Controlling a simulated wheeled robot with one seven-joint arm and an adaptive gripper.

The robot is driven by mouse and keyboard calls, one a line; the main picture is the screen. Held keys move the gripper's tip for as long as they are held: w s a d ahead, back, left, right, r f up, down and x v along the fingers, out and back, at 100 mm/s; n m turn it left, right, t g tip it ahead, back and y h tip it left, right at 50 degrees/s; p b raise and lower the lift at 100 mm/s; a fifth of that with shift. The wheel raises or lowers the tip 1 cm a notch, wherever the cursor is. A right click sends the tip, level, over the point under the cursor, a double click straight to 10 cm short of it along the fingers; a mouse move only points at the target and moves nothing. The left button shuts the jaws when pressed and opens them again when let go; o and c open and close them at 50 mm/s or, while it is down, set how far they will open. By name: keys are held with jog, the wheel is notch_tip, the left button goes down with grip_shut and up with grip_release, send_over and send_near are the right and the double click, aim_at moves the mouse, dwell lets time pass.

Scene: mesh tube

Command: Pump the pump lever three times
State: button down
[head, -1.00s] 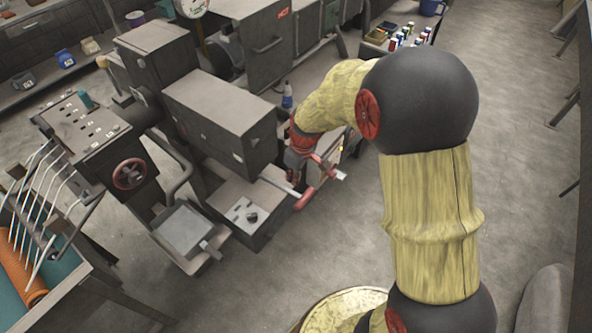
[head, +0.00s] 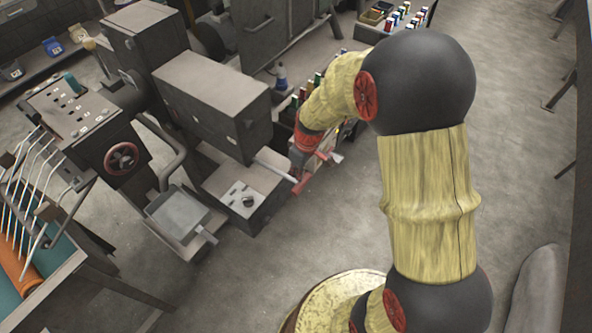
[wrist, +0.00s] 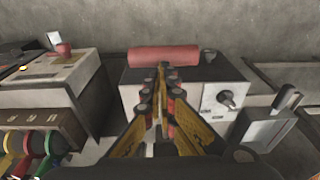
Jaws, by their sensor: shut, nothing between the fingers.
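The pump lever's red grip (head: 300,185) sticks out at the end of a pale bar beside the grey box with a knob (head: 243,196). In the wrist view the red grip (wrist: 178,56) lies crosswise at the far edge of the box top (wrist: 185,88). My gripper (head: 301,166) is close by the grip in the head view, partly hidden by its own wrist. In the wrist view my gripper (wrist: 163,70) is shut and empty, its tips over the box and just short of the grip in the picture. I cannot tell whether they touch.
A cabinet (wrist: 50,78) with a small red and white part stands beside the box. Colored spools (wrist: 35,143) sit near it. A metal tray (head: 180,214) and red handwheel (head: 122,157) are to the left. A large grey housing (head: 212,95) rises behind. Floor in front is clear.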

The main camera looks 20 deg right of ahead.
jog(key=f+b, duration=0.1)
jog(key=f, duration=0.2)
jog(key=f+b, duration=0.2)
jog(key=f, duration=0.1)
jog(key=s+f+b, duration=0.1)
jog(key=f+b, duration=0.1)
jog(key=f, duration=0.1)
jog(key=shift+d, duration=0.25)
jog(key=r+p, duration=0.2)
jog(key=r, duration=0.1)
jog(key=w+r+p, duration=0.1)
jog(key=r, duration=0.1)
jog(key=shift+a, duration=0.2)
jog(key=s+d+r+p, duration=0.1)
jog(key=s+d+r, duration=0.2)
jog(key=r, duration=0.4)
jog(key=shift+s+r, duration=0.15)
jog(key=shift+s, duration=0.6)
